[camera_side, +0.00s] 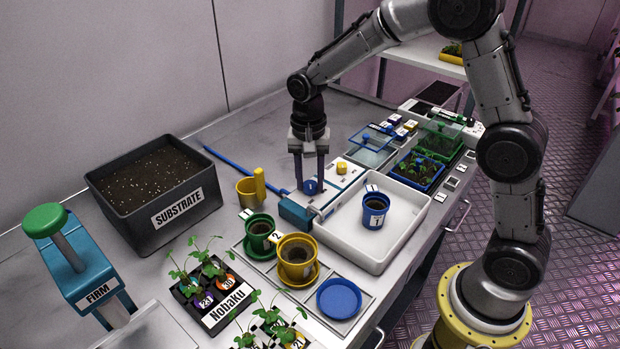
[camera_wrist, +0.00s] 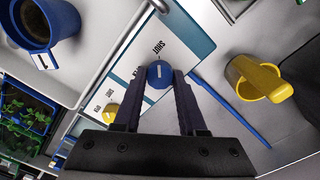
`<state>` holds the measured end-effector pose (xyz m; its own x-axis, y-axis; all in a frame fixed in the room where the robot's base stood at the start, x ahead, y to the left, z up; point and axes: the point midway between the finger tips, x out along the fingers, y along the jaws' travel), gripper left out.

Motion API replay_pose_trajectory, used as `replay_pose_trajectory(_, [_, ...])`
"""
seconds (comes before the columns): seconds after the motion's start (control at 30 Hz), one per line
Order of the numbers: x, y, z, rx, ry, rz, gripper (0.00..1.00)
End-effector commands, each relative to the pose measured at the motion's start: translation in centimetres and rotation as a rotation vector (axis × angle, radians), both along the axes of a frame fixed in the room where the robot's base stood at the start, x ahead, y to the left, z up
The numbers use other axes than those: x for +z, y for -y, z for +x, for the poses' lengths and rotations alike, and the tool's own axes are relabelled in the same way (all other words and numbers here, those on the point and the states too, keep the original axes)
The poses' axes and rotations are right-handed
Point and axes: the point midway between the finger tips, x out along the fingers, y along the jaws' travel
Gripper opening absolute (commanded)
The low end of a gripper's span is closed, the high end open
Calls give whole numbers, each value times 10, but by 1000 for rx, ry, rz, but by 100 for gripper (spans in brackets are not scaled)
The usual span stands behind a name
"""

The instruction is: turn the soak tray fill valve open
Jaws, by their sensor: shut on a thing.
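The fill valve is a round blue knob (camera_wrist: 160,74) with a white mark, on a white and blue panel (camera_wrist: 183,40) beside the soak tray. In the wrist view the word SHUT is printed just beyond the knob. My gripper (camera_side: 309,186) points straight down over the panel, and its two dark fingers (camera_wrist: 158,88) are shut on the knob, one on each side. The white soak tray (camera_side: 411,237) lies to the right of the panel, with a blue pot (camera_side: 374,211) standing in it. Part of the knob is hidden between the fingers in the side view.
A yellow button (camera_side: 341,168) sits on the same panel. A yellow scoop cup (camera_side: 246,187) and a blue rod (camera_side: 232,162) lie to the left. Green (camera_side: 260,228) and yellow pots (camera_side: 296,257) stand in front.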

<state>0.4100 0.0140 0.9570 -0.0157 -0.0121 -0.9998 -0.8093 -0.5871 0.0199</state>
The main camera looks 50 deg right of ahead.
Motion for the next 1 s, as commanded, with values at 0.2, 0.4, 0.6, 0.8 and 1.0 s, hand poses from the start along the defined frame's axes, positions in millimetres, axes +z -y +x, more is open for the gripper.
replay_pose_trajectory(0.2, [1, 0, 0, 7, -1, 0, 0])
replay_pose_trajectory(0.4, [1, 0, 0, 63, 0, 0, 0])
replay_pose_trajectory(0.6, [1, 0, 0, 193, -1, 0, 0])
replay_pose_trajectory(0.8, [1, -1, 0, 376, 0, 0, 0])
replay_pose_trajectory(1.0, [1, -1, 0, 566, -1, -1, 0])
